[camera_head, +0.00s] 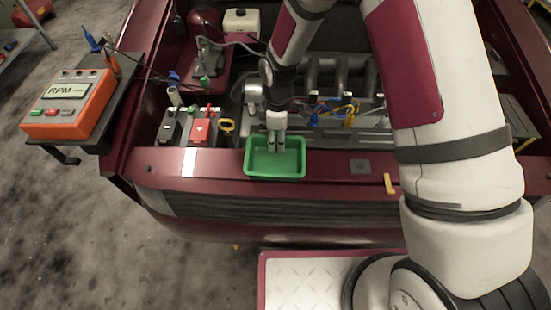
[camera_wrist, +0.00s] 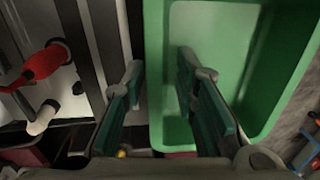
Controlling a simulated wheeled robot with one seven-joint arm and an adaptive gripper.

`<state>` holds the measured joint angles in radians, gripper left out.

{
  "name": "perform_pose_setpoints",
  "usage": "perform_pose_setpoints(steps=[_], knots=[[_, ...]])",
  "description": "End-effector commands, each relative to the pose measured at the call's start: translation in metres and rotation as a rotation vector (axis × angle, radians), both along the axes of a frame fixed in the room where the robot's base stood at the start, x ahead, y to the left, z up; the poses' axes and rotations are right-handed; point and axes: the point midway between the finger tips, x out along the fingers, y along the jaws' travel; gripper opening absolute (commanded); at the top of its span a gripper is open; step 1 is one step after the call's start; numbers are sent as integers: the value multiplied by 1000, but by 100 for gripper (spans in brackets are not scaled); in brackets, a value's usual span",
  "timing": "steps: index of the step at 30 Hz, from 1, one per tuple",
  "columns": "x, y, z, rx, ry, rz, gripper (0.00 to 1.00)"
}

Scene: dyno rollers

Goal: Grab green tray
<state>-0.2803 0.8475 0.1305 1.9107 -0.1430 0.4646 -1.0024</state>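The green tray (camera_head: 275,171) sits at the front edge of the dark red engine bay, open side up and apparently empty. My gripper (camera_head: 276,145) points down at its back rim. In the wrist view the green tray (camera_wrist: 156,60) fills the middle and right. My gripper (camera_wrist: 163,85) is open there, with one finger outside the tray wall and the other over its inside. The wall lies between the fingers, and I see a gap on each side. I cannot tell how deep the fingertips reach.
A battery with a red cover (camera_head: 202,130) stands left of the tray. Yellow and blue clips (camera_head: 348,113) and cables lie behind it on the right. An orange RPM meter (camera_head: 68,104) rests on a side shelf. A yellow hook-shaped piece (camera_head: 390,184) sits on the front panel.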

Motion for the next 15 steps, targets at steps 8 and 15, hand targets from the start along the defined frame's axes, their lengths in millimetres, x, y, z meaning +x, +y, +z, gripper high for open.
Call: perform_pose_setpoints(steps=[8, 15], knots=[[0, 0, -5, 0, 0, 1, 27], [-1, 0, -5, 0, 0, 1, 0]])
